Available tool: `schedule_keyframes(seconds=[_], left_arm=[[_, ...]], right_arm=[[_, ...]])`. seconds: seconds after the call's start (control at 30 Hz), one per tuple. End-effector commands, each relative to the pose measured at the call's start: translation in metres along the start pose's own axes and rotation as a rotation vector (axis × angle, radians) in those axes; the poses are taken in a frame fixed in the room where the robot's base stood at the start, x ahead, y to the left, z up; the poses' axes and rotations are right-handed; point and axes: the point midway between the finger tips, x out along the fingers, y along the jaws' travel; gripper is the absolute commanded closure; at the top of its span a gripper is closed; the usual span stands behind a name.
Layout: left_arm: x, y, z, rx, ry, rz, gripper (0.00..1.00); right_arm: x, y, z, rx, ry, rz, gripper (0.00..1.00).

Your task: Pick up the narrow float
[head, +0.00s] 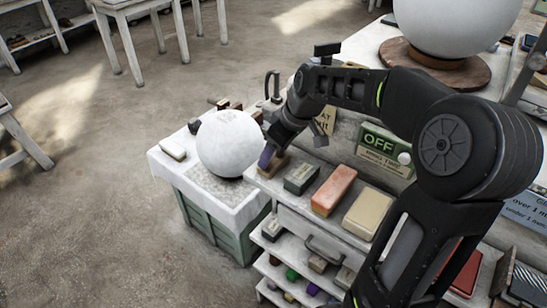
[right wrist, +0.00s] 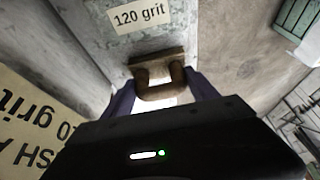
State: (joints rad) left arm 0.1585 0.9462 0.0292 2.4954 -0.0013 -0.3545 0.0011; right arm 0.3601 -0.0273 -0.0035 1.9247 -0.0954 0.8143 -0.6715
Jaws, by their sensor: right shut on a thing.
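The narrow float shows in the right wrist view as a brown looped handle (right wrist: 160,88) with a narrow tan base behind it. My right gripper (right wrist: 160,92) is shut on that handle, with purple fingers on both sides of it. In the head view my right gripper (head: 268,156) reaches down at the left end of the shelf's top, and part of the float (head: 276,166) shows beside the purple fingertip. Whether the float touches the shelf cannot be told. My left gripper is not in view.
A dark green block (head: 300,178), an orange block (head: 334,190) and a cream block (head: 368,213) lie to the right on the shelf top. A white sphere (head: 228,143) stands close on the left. Open floor lies left.

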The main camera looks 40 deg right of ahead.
Motion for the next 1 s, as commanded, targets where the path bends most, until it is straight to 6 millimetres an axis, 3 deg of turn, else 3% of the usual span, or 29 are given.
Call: schedule_keyframes(seconds=[0.37, 0.8, 1.0], left_arm=[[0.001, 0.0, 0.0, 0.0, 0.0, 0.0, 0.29], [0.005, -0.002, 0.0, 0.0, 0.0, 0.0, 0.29], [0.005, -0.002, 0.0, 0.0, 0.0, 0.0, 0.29]], right_arm=[[-0.009, 0.001, -0.005, -0.001, 0.003, 0.002, 0.83], [-0.081, 0.0, -0.035, -0.003, 0.005, 0.002, 0.83], [-0.093, 0.0, -0.039, -0.001, 0.001, 0.001, 0.83]])
